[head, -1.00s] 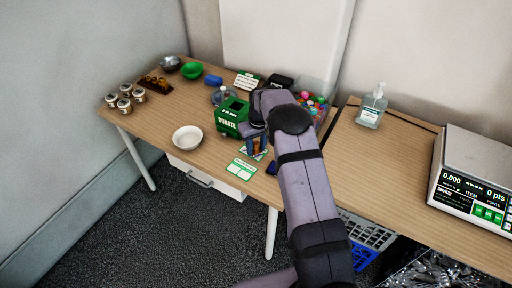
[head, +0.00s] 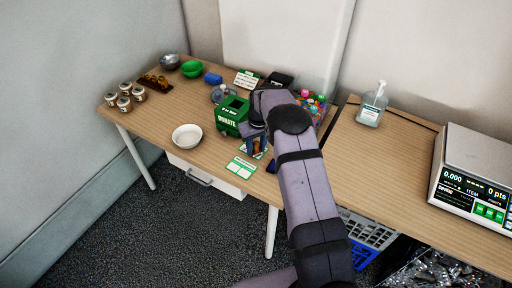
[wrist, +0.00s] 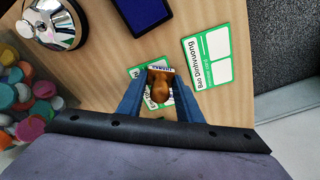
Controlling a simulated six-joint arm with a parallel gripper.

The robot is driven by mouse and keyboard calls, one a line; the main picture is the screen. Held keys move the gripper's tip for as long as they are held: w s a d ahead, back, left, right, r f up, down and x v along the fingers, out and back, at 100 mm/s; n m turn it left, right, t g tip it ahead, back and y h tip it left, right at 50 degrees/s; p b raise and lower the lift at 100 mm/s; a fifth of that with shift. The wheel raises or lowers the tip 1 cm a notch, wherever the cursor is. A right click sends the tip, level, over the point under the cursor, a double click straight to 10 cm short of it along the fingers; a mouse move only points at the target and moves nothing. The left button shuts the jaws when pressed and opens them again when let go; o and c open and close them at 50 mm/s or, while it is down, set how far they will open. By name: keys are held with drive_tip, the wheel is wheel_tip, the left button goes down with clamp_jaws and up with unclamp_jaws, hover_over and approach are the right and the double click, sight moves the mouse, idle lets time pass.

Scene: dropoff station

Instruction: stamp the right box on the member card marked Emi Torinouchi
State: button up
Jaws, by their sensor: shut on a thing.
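My gripper (wrist: 158,100) is shut on a brown wooden stamp (wrist: 159,88), held between its two blue fingers. In the head view, my gripper (head: 257,146) is above the back one of two green-and-white cards. That card (wrist: 136,72) lies under the stamp in the wrist view; the stamp and fingers hide most of it, and I cannot read its name. Whether the stamp touches it I cannot tell. The other card (wrist: 208,58), marked Bao Dinhvuong, lies clear to the right; it is the front card (head: 241,168) in the head view.
A dark blue pad (wrist: 142,12) and a silver bell (wrist: 52,22) lie near the cards. The table's front edge is close to the Bao Dinhvuong card.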

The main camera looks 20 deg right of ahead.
idle(0.7)
drive_tip(key=shift+r+p, duration=2.25)
drive_tip(key=shift+r, duration=1.25)
